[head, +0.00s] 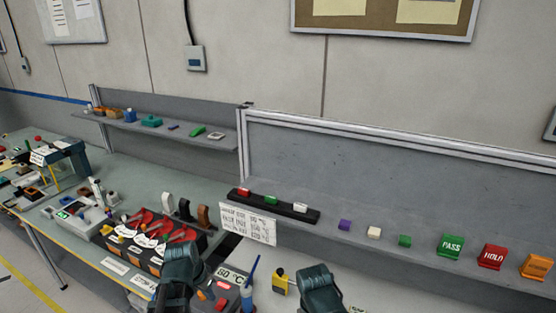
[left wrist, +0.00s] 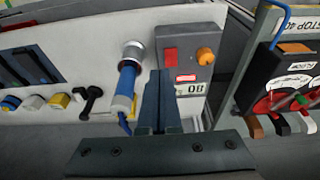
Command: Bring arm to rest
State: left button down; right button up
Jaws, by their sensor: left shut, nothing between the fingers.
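My right gripper (head: 320,288) is at the bottom edge of the head view, right of the yellow-black item. Its fingertips are not clear, so I cannot tell whether it is open.
The 80 °C box (head: 228,292) and a yellow-black item (head: 279,281) lie between my grippers. Colored blocks, including PASS (head: 451,246) and HOLD (head: 491,257), stand along the right.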

pick_arm(q)
jog(key=s+d+f+g+y+b, duration=0.1)
jog(key=s+d+f+b, duration=0.3)
jog(key=d, duration=0.5)
jog(key=s+d+f+g+y+b, duration=0.1)
jog(key=s+d+f+b, duration=0.3)
jog(key=d, duration=0.6)
jog(key=shift+s+f+g, duration=0.4)
jog(key=shift+s+f, duration=0.4)
jog(key=shift+s, duration=0.2)
